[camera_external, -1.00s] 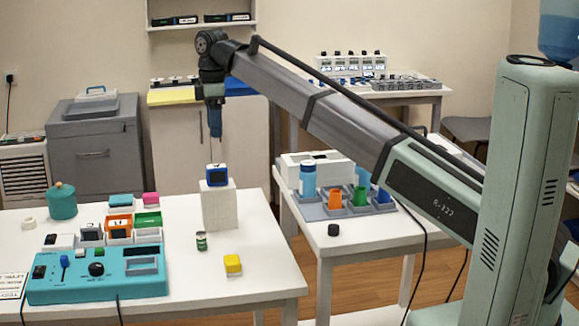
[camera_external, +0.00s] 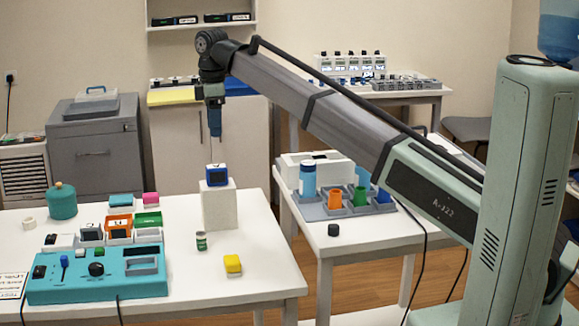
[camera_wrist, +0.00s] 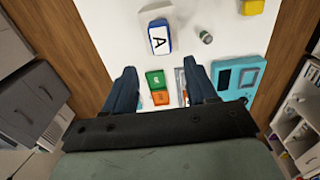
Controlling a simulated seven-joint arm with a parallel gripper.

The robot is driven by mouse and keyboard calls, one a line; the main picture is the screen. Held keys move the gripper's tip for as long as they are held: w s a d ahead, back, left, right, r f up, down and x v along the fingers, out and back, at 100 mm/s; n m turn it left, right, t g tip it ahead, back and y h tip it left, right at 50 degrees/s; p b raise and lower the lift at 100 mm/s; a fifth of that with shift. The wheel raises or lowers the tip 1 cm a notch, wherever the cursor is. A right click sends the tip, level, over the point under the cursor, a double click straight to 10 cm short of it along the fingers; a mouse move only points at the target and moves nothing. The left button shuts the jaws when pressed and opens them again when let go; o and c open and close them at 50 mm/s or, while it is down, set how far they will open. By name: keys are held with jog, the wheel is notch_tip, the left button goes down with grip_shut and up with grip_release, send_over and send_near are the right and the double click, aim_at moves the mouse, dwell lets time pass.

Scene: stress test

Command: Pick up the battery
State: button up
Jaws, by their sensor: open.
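The battery appears to be the small green cylinder with pale ends (camera_external: 201,241) standing on the white table, left of the white block in the external view. In the wrist view the small cylinder (camera_wrist: 206,37) shows near the top, beyond the fingertips. My gripper (camera_external: 214,137) hangs pointing down, high above the table, clear of the battery. In the wrist view my gripper (camera_wrist: 160,70) has its two blue fingers spread apart with nothing between them.
A blue-and-white cube (camera_external: 217,175) sits on a tall white block (camera_external: 220,208) near the battery. A yellow block (camera_external: 233,264) lies toward the front. A teal control panel (camera_external: 97,275) and small coloured boxes (camera_external: 148,219) occupy the left. The table's front right is clear.

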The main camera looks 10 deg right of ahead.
jog(key=n, duration=0.2)
send_over(200, 232)
notch_tip(200, 232, down, 12)
jog(key=f, duration=0.7)
jog(key=shift+s+f, duration=0.15)
jog(key=shift+s, duration=0.15)
jog(key=shift+w+f, duration=0.15)
jog(key=shift+f, duration=1.2)
jog(key=shift+w+f, duration=0.1)
jog(key=shift+f, duration=1.25)
jog(key=shift+c, duration=0.4)
grip_shut()
